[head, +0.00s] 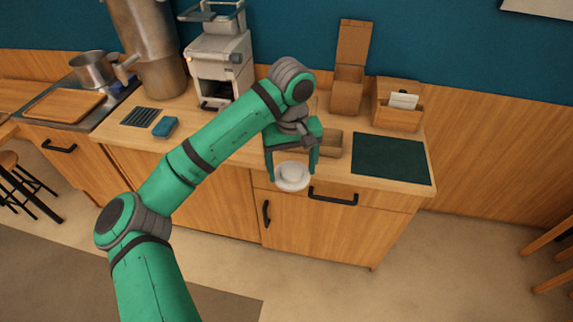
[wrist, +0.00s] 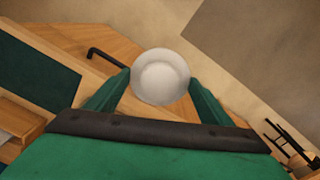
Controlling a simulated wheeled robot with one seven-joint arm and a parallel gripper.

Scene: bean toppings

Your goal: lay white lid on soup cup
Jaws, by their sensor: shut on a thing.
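My gripper (head: 292,170) is shut on the white lid (head: 292,178), a round white disc with a raised centre. It holds the lid at the front edge of the counter, apparently in the air in front of the drawers. In the wrist view the lid (wrist: 160,77) sits between the two green fingertips, its round face toward the camera. I cannot make out the soup cup in either view; my arm and gripper hide part of the counter.
A dark green mat (head: 392,159) lies on the counter's right side. Cardboard boxes (head: 347,90) and a wooden holder with white cards (head: 398,108) stand behind it. A white machine (head: 221,70) and a blue item (head: 165,127) are to the left. Black handles (head: 333,197) stick out from the cabinet front.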

